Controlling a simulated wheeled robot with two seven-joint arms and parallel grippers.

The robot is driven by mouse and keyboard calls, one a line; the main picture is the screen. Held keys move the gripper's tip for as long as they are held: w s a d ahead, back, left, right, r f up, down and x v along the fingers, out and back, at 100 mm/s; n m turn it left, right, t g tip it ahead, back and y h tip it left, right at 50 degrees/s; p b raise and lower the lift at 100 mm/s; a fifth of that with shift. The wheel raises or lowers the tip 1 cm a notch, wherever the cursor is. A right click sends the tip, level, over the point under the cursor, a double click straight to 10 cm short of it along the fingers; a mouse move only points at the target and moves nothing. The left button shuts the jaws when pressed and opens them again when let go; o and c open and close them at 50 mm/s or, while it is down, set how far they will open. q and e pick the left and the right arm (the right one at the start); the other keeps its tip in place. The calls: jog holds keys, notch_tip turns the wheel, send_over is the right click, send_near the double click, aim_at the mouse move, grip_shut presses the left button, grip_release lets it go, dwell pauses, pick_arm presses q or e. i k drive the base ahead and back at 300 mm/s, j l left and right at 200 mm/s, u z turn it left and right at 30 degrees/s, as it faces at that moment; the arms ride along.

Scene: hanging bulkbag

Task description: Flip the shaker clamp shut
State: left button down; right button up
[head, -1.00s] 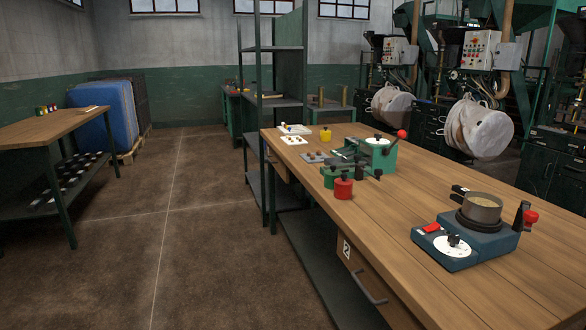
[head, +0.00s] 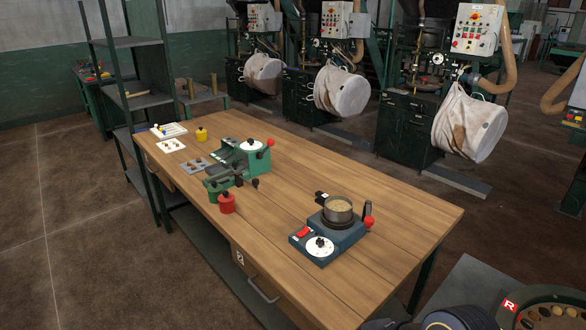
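The shaker (head: 340,235) is a dark blue box near the front right of the wooden table. It has a white dial and a red switch on its front left. A grey round pan (head: 337,210) with pale contents and a black handle sits on top. The clamp (head: 367,208) is a dark upright piece at the pan's right side, with a red knob (head: 369,222) beside it. I see no clamp part across the top of the pan. Neither of my grippers shows clearly in the head view.
White bulk bags (head: 468,123) hang behind. The table around the shaker is clear.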

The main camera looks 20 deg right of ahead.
aim_at(369, 221)
jog(key=z, duration=1.3)
